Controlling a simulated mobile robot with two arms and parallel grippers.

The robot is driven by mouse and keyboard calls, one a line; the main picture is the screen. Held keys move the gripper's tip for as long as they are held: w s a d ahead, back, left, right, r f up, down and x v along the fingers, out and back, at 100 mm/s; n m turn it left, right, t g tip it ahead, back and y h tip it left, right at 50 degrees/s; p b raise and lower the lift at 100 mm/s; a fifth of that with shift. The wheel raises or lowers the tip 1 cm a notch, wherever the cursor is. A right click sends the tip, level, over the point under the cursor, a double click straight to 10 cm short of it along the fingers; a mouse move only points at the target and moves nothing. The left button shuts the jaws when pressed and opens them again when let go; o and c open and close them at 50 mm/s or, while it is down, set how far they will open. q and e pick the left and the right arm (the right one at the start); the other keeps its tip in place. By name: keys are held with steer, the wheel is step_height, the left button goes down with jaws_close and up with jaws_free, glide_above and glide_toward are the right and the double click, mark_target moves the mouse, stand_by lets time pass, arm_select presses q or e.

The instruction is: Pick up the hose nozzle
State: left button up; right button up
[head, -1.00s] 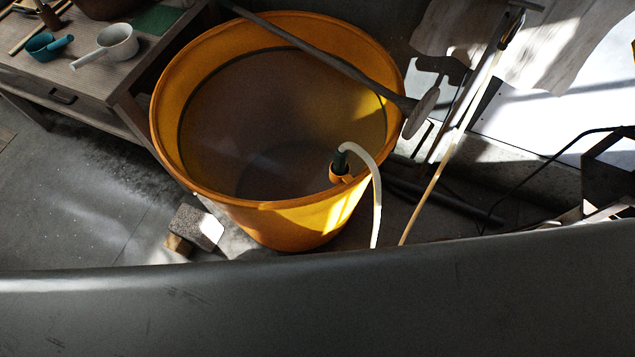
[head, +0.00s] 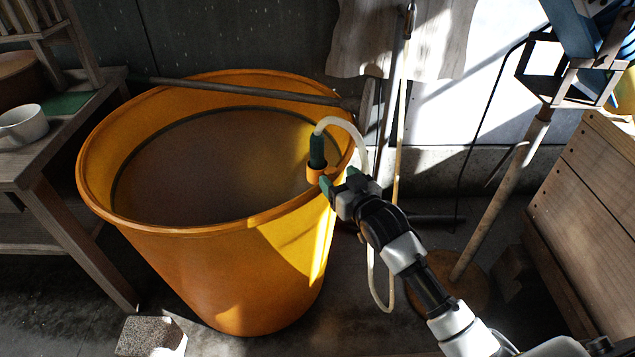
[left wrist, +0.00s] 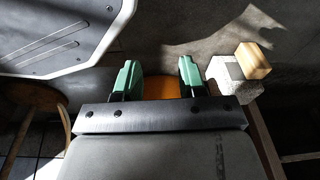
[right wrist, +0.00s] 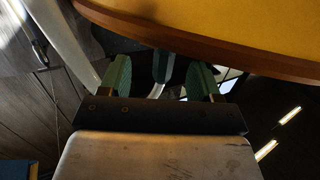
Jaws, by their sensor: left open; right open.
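The hose nozzle (head: 317,150) is dark green and stands upright in a small orange holder (head: 316,174) at the right rim of a big orange tub (head: 215,268). A pale hose (head: 345,124) arches from its top and hangs down outside the tub. My right gripper (head: 339,182) is open just right of and below the holder. In the right wrist view, a dark green piece, likely the nozzle, and pale hose (right wrist: 157,90) show between its open fingers (right wrist: 160,80); contact cannot be told. My left gripper (left wrist: 158,76) is open, with nothing held, and outside the head view.
A long-handled tool (head: 240,91) lies across the tub's back rim. A bench with a white pot (head: 20,125) stands left. A stone block (head: 152,337) lies on the floor in front. A wooden post (head: 508,195) and plank box (head: 590,190) stand right.

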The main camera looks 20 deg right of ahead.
mark_target(321, 153)
steer(key=shift+t, duration=0.4)
steer(key=w+r, duration=0.1)
steer(key=w+a+r, duration=0.1)
steer(key=w, duration=0.1)
steer(key=w+r+b, duration=0.1)
steer(key=w, duration=0.1)
steer(key=shift+a, duration=0.35)
steer(key=shift+w+a+f+b, duration=0.1)
steer(key=shift+w+a+b, duration=0.15)
steer(key=shift+w, duration=1.1)
steer(key=shift+w+a+f+b, duration=0.15)
steer(key=shift+w+a, duration=0.2)
steer(key=shift+w, duration=1)
arm_select(q)
steer(key=w+r, duration=0.3)
steer(key=shift+w+d+r, duration=0.2)
steer(key=shift+r, duration=0.05)
arm_select(e)
steer(key=shift+r, duration=0.1)
steer(key=c, duration=1.1)
